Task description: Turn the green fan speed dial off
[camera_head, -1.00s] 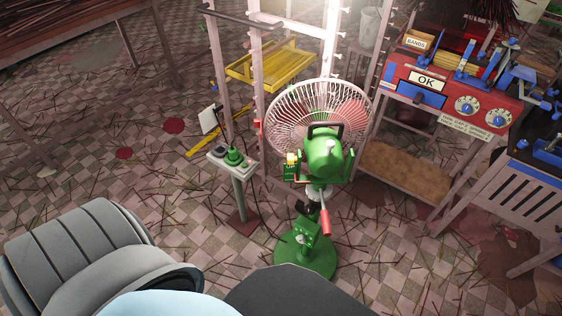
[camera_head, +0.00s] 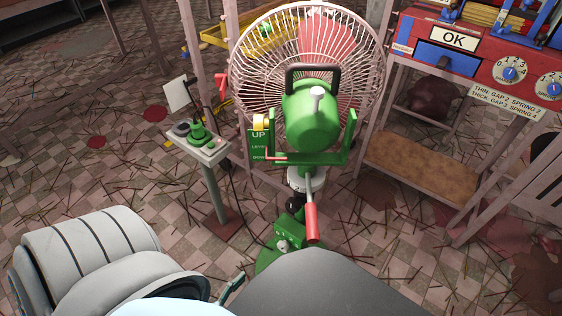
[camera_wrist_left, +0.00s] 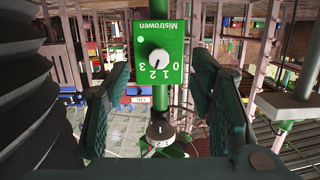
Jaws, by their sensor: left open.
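A green fan (camera_head: 312,115) with a white wire cage stands upright on a green base (camera_head: 262,262). The green control box (camera_head: 291,236) low on its stand has a pale dial. In the left wrist view, a green panel (camera_wrist_left: 172,25) marked Mistrowen carries a white round dial (camera_wrist_left: 159,59) with numbers 0 to 3. Its exact setting is too small to read surely. My left gripper (camera_wrist_left: 160,85) is open, its dark fingers either side of the panel in that view, with nothing held. In the head view only a bit of it (camera_head: 233,287) shows. My right gripper is out of view.
A post with a small grey control plate (camera_head: 210,150) stands left of the fan. A red machine (camera_head: 480,65) marked OK sits on a rack with a brown shelf (camera_head: 420,165) at right. A second numbered white knob (camera_wrist_left: 160,130) shows below the panel. Thin sticks litter the checkered floor.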

